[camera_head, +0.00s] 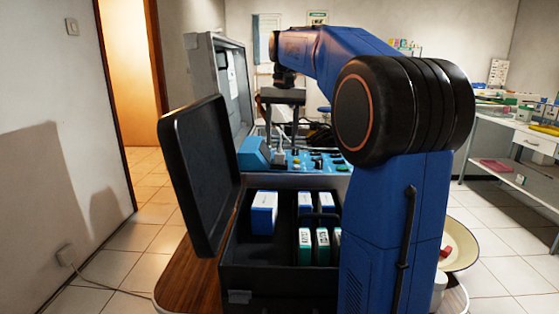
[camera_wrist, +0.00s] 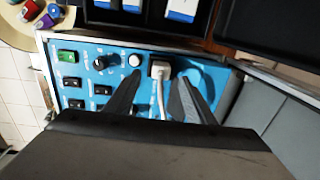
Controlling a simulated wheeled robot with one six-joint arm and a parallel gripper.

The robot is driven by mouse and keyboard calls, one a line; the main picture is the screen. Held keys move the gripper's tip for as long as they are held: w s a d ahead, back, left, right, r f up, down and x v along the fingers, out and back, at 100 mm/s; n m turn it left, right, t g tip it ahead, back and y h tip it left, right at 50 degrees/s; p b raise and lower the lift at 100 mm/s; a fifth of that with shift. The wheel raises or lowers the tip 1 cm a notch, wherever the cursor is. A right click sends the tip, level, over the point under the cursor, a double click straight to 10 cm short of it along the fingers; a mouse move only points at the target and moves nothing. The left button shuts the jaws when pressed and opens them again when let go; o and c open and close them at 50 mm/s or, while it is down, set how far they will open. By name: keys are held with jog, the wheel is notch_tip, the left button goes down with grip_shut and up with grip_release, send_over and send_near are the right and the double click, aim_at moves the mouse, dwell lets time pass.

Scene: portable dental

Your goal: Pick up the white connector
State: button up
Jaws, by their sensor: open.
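The white connector (camera_wrist: 160,70) is at the blue control panel (camera_wrist: 100,62) in the wrist view, with a white cable running from it toward my gripper. In the head view the connector (camera_head: 280,152) stands on the panel below my gripper (camera_head: 282,127). My gripper (camera_wrist: 157,82) is open. In the wrist view its two dark fingers lie on either side of the connector and cable, with visible gaps. I cannot tell how far the fingertips are above the panel.
Knobs and switches, one of them green (camera_wrist: 68,56), crowd the panel beside the connector. An open black case (camera_head: 282,278) with several boxes stands in front. Its raised lid (camera_head: 200,175) is at the left. A round tray (camera_head: 462,252) is at the right.

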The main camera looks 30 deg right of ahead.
aim_at(280, 150)
jog(key=f, duration=0.4)
jog(key=shift+w+a+f, duration=0.15)
jog(key=shift+a+f, duration=0.05)
jog(key=shift+f, duration=0.2)
jog(key=c, duration=1.1)
jog(key=shift+c, duration=0.2)
jog(key=shift+r, duration=0.1)
